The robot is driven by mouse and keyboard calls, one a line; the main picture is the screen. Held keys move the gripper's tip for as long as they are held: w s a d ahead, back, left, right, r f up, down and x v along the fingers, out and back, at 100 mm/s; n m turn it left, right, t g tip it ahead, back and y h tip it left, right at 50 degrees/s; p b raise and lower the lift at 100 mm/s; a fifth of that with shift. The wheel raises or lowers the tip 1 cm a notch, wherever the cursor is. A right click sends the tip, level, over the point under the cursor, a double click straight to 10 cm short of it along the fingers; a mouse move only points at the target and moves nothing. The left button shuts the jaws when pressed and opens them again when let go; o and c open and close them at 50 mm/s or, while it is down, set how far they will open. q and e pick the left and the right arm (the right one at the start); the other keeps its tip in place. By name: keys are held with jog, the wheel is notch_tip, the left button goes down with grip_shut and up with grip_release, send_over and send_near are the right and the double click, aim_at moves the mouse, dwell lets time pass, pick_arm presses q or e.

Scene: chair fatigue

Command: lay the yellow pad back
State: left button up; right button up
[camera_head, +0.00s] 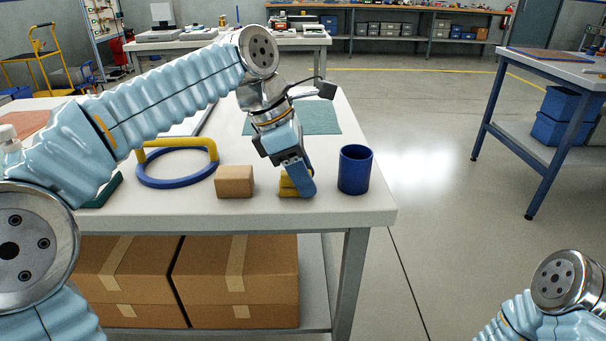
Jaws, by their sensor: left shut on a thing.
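The yellow pad (286,187) is near the front edge of the white table, between a small cardboard box and a blue cup. My left gripper (297,190) reaches down over it and is shut on it. The blue finger covers much of the pad, so only its left part shows. I cannot tell whether the pad touches the table. My right arm shows at the bottom right corner, but its gripper is out of view.
The small cardboard box (234,182) stands just left of the pad, and the blue cup (355,169) stands just right. A blue ring with a yellow handle (177,181) lies further left. A teal mat (318,118) lies behind. The table's right edge is close to the cup.

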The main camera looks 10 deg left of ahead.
pick_arm(q)
jog(key=shift+f, duration=0.15)
jog(key=o, duration=0.9)
jog(key=shift+o, duration=0.2)
jog(key=shift+r, duration=0.3)
jog(key=p+v, duration=0.2)
jog(key=v, duration=1)
jog(key=shift+s+f, duration=0.1)
